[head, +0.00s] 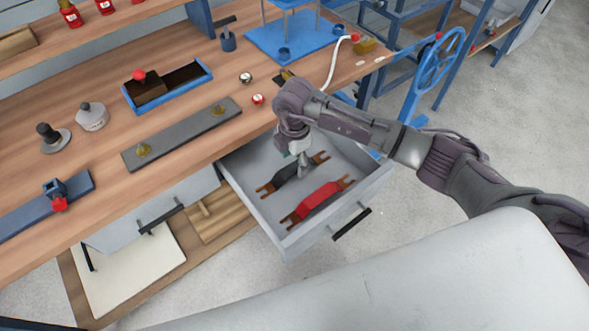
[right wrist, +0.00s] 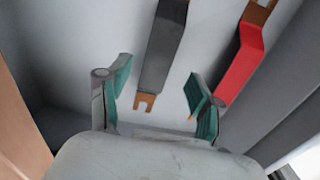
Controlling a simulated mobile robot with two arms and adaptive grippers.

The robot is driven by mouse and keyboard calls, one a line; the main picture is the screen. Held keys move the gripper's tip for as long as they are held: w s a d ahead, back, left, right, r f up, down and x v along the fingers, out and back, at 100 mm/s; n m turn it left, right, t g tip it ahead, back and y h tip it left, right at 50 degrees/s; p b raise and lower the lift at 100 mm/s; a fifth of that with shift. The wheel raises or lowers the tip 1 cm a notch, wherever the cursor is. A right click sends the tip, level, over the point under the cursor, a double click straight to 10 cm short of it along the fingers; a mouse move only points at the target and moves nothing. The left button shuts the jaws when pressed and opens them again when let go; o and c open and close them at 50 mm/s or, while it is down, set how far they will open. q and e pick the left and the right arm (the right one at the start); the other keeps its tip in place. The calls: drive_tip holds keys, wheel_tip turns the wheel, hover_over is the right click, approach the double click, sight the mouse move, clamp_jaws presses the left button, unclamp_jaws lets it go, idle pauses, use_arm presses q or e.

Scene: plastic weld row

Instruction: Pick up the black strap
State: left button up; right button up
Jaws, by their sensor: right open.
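The black strap (head: 289,177) lies in the open drawer (head: 270,220), with copper forked ends. It also shows in the right wrist view (right wrist: 165,45), running up from between the fingertips, its lower copper fork in sight and its upper end cut off. A red strap (head: 319,201) of the same shape lies beside it, nearer the drawer front; it also shows in the right wrist view (right wrist: 240,62). My right gripper (head: 303,167) is over the drawer at the black strap. My left gripper is not in view.
The drawer's walls and front handle (head: 352,224) surround the straps closely. The wooden bench (head: 190,145) above holds a grey bar (head: 182,133), a blue tray (head: 167,86) and a blue stand. A blue handwheel (head: 437,60) stands to the right.

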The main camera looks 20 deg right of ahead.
sight(294, 167)
drive_tip(key=f, duration=0.4)
drive_tip(key=shift+w+d+f, duration=0.1)
drive_tip(key=shift+w+f, duration=0.1)
drive_tip(key=shift+w, duration=0.05)
clamp_jaws()
drive_tip(key=shift+r, duration=0.2)
